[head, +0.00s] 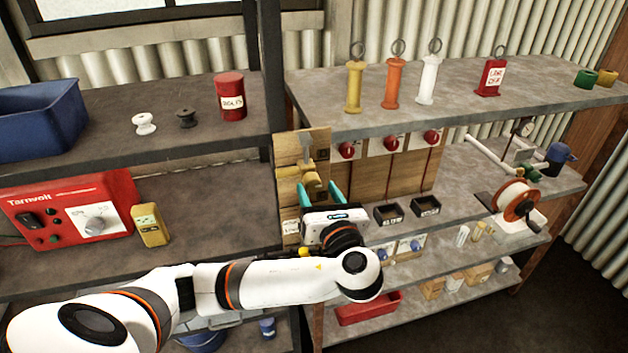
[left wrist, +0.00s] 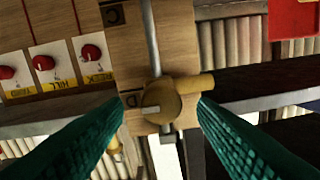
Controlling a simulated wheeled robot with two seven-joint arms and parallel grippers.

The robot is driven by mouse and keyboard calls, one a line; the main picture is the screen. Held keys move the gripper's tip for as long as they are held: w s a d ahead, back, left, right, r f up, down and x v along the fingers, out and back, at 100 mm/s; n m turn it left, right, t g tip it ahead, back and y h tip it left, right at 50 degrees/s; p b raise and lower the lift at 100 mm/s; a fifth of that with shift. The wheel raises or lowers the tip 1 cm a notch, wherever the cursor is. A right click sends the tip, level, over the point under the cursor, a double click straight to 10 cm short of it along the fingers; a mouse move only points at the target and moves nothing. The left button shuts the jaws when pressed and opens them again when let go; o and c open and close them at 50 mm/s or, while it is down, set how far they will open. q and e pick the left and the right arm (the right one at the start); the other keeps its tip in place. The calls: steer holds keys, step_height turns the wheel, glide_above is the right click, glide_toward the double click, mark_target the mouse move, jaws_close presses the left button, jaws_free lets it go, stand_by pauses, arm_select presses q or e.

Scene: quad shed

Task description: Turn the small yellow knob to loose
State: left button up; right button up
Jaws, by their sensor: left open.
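A small yellow knob (left wrist: 160,101) with a pale pointer line, aimed left in the left wrist view, sits on a wooden board (left wrist: 178,25) with a grey rod passing behind or through it. A yellow cylinder (left wrist: 194,86) sticks out beside it. In the head view the yellow fitting (head: 289,172) shows on the board, partly covered by my gripper. My left gripper (head: 322,189) is open and faces the board; its teal fingers lie on either side of the knob, with no clear contact. The pointer's label cannot be read. My right gripper is out of view.
Red knobs (head: 347,150) on labelled boards stand just right of the yellow fitting. Small black trays (head: 388,214) lie below them. A red Tarnvolt unit (head: 72,213) and a yellow meter (head: 150,225) stand left. The upper shelf (head: 455,88) overhangs.

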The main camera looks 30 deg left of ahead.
mark_target(314, 186)
arm_select(q)
steer(key=shift+x, duration=1.2)
steer(key=shift+w+a, duration=0.3)
steer(key=shift+a, duration=0.05)
steer(key=c, duration=1)
steer(key=shift+p, duration=0.3)
